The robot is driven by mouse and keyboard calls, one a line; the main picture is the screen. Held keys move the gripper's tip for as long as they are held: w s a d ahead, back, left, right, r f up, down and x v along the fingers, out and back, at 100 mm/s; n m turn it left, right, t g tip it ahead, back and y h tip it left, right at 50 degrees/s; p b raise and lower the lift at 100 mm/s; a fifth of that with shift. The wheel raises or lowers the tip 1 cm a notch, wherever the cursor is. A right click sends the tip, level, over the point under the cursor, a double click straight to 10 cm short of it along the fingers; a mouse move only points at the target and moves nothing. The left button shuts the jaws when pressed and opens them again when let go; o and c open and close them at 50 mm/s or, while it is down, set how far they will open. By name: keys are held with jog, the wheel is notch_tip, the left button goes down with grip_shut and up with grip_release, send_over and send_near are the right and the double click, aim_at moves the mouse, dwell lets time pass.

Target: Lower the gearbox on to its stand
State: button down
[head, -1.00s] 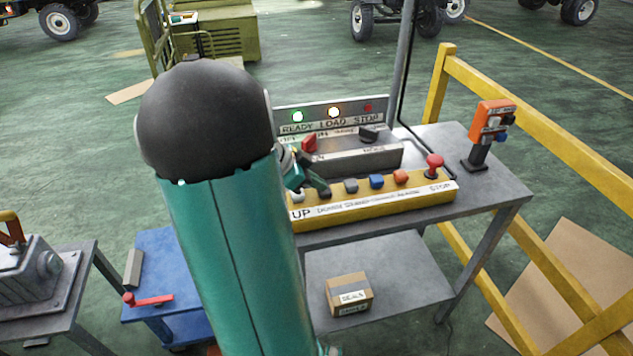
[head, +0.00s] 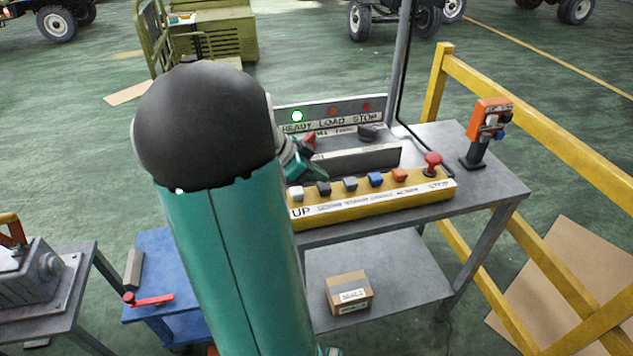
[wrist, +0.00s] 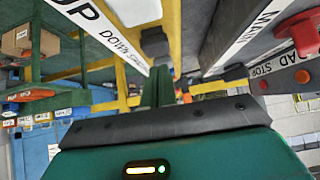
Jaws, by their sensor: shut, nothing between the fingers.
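The grey gearbox casting (head: 32,276) sits at the left edge of the head view on a flat plate on a metal stand (head: 72,300); an orange hook or handle (head: 12,228) is at its top, partly cut off. The yellow button box (head: 390,201) has several buttons, with UP at its left end. My gripper (head: 318,168) is shut and empty, above and behind the dark button (head: 323,188). In the wrist view its shut fingers (wrist: 158,88) point past the dark button (wrist: 155,42), apart from it. The READY lamp (head: 297,116) glows; the LOAD lamp (head: 333,112) is dim.
A red switch (head: 309,141) on the grey panel is close behind my gripper. A red stop knob (head: 433,162) and an orange pendant (head: 490,120) stand at right. A yellow rail (head: 545,130) borders the bench. A carton (head: 348,293) lies on the lower shelf.

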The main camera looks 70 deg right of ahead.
jog(key=v, duration=1.1)
jog(key=shift+d+r, duration=0.3)
jog(key=shift+r, duration=0.15)
jog(key=w+a+n+t, duration=0.3)
jog(key=w+a+n, duration=0.15)
jog(key=a, duration=0.35)
jog(key=w+a+n+t, duration=0.35)
jog(key=a+n, duration=0.25)
jog(key=a, duration=0.2)
jog(key=w+a+n+t, duration=0.2)
jog(key=w+a+n, duration=0.25)
jog(key=a, duration=0.35)
jog(key=s+a+n+t+y, duration=0.1)
jog(key=a+n+t+y, duration=0.3)
jog(key=a+n, duration=1.1)
jog(key=a+t, duration=0.1)
jog(key=a, duration=0.4)
jog(key=shift+s+a+r+y, duration=0.2)
jog(key=shift+s+a+y, duration=0.1)
jog(key=shift+s+a, duration=0.1)
